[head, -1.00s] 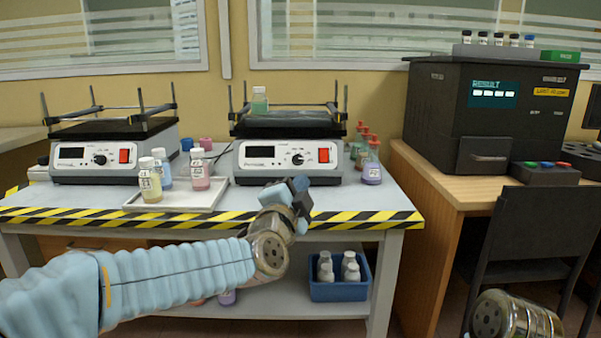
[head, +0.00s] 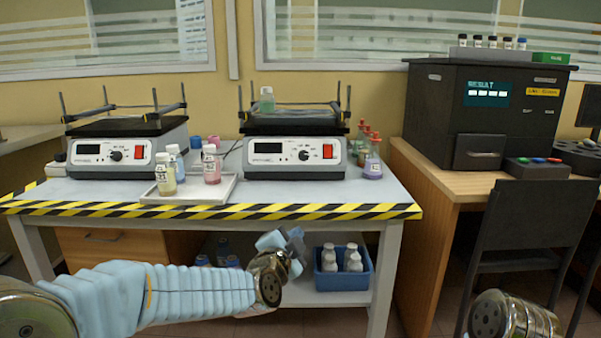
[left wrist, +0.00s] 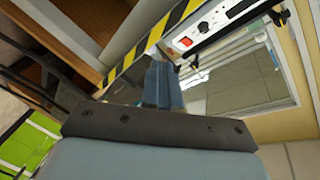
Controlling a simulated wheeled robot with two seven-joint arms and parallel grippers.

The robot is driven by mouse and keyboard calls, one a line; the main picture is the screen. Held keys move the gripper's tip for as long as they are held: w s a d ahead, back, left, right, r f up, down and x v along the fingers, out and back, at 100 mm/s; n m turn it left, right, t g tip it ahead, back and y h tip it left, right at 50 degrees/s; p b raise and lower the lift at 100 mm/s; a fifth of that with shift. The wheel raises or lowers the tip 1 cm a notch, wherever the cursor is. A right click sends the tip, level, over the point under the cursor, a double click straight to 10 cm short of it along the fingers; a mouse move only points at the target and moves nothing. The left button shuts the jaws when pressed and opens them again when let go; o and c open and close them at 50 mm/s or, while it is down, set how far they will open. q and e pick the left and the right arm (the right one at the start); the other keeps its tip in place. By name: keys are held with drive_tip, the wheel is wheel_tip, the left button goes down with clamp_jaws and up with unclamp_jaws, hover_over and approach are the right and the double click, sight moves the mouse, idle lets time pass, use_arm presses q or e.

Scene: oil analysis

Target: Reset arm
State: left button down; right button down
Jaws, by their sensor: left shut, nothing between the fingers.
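My left arm, in a light blue sleeve, comes in from the left in the head view. My left gripper (head: 292,245) is shut and empty, in front of the bench and below its striped front edge. It shows in the left wrist view (left wrist: 163,85) with its blue fingers together, and the striped edge behind them. At the bottom right of the head view is a metal joint of my right arm; the right gripper is out of the frame.
The bench (head: 300,190) holds two shakers (head: 122,150) (head: 295,148), a white tray (head: 215,190) with bottles, and flasks (head: 373,160). A blue bin (head: 343,280) stands on the lower shelf near the left gripper. At right are a black analyser (head: 480,120) and a chair (head: 535,235).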

use_arm(q)
drive_tip(key=s+a+f+n+g+y+p, duration=0.1)
drive_tip(key=s+a+f+n+g, duration=0.1)
drive_tip(key=f, duration=0.7)
drive_tip(key=s+a+f+n+g, duration=0.2)
drive_tip(key=f+g, duration=0.1)
drive_tip(key=f, duration=0.6)
drive_tip(key=s+a+f+n+g+y+p, duration=0.1)
drive_tip(key=s+a+f+n+g, duration=0.15)
drive_tip(key=f, duration=0.65)
drive_tip(key=s+a+f+n+g, duration=0.2)
drive_tip(key=s+f+n+g, duration=0.2)
drive_tip(key=s+f, duration=0.4)
drive_tip(key=s+a+f+n+g+h+p, duration=0.1)
drive_tip(key=s+f+n+g, duration=0.2)
drive_tip(key=s+f, duration=0.6)
drive_tip(key=s+n, duration=0.2)
drive_tip(key=s, duration=0.5)
drive_tip(key=shift+a+f+n+g, duration=0.3)
drive_tip(key=shift+a+n+g, duration=0.05)
drive_tip(key=shift+a, duration=0.05)
